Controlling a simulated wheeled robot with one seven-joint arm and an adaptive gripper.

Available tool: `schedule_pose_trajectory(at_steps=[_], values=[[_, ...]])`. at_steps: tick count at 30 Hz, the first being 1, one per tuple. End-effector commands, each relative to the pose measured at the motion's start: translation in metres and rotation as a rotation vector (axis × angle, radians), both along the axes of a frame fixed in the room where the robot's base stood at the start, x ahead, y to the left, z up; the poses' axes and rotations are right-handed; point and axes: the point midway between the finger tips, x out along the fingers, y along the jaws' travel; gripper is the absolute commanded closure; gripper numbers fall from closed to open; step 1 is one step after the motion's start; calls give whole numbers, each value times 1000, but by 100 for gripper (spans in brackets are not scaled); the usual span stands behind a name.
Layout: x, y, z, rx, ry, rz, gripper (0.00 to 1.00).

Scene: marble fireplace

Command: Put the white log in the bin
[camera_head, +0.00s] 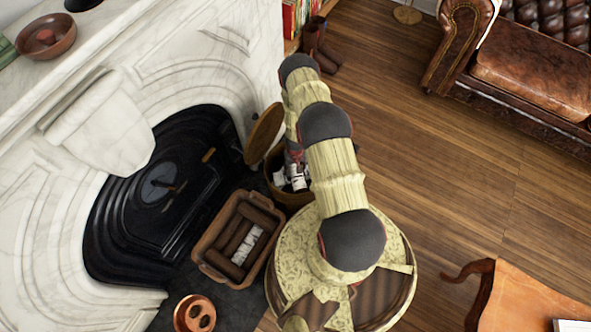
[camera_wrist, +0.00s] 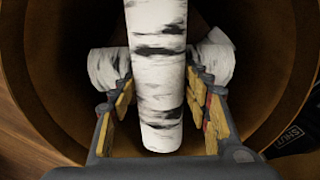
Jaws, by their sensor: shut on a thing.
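The round bin (camera_head: 288,198) stands at the right end of the hearth, partly hidden under my arm. In the wrist view its brown inner wall (camera_wrist: 262,62) surrounds the jaws. My gripper (camera_head: 296,181) is at the bin's mouth in the head view. In the wrist view my gripper (camera_wrist: 160,105) is shut on a white log (camera_wrist: 158,75) with black bark marks, held lengthwise between the yellow-padded fingers. Another white piece lies crosswise behind it, its ends showing at left (camera_wrist: 105,68) and right (camera_wrist: 213,62). Whether the held log touches it or the bin bottom is unclear.
A round wooden lid (camera_head: 264,133) stands tilted beside the bin. A crate (camera_head: 213,263) with dark logs and a white log (camera_head: 249,245) sits on the hearth. A copper pot (camera_head: 195,314) is in front. The black fireplace (camera_head: 150,205) is at left; open floor lies right.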

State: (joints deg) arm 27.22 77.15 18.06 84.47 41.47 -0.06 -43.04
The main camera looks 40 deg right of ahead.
Motion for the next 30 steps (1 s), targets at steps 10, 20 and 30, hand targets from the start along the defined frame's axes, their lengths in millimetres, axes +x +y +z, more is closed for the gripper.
schedule_pose_trajectory(at_steps=[10,20,30], values=[[0,0,-1,0,0,0,34],[0,0,1,0,0,0,34],[0,0,54,0,-1,0,34]])
